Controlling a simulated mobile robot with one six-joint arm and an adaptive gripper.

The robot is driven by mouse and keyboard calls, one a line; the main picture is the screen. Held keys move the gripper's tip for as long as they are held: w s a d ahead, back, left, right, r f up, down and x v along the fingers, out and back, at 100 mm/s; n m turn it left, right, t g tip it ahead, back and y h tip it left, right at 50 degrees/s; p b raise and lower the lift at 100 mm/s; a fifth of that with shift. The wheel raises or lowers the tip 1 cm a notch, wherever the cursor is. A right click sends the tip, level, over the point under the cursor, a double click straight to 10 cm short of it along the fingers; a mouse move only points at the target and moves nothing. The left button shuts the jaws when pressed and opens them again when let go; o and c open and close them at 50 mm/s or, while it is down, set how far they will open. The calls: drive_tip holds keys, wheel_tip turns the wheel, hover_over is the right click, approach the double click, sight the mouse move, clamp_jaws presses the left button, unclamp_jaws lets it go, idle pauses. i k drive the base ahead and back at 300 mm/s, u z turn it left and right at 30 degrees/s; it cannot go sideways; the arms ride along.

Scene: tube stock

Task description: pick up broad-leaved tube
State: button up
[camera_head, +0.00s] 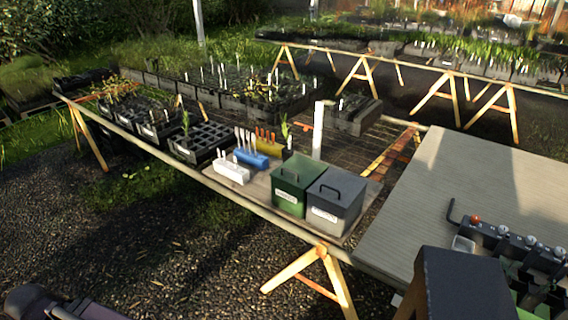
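I cannot single out the broad-leaved tube with certainty at this size. A black cell tray (206,139) on the mesh bench has mostly empty cells. One tall green plant (186,122) stands upright at its back left. Another slim green plant (284,128) stands behind the green box, near a yellow block. Trays of leafy plants (122,104) sit farther left on the bench. My gripper is not in view; only a dark rounded part, probably of my arm, shows at the bottom left corner.
White (232,173), blue (252,159) and yellow (270,145) holders carry upright labels or sticks. A lidded green box (291,186) and grey box (335,200) stand at the bench's front corner. A white post (318,132) rises behind them.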

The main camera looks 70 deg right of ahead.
sight(286, 154)
drive_tip(key=z, duration=0.05)
drive_tip(key=i, duration=2.35)
drive_tip(key=u, duration=1.5)
drive_tip(key=k, duration=0.1)
drive_tip(key=z, duration=3.85)
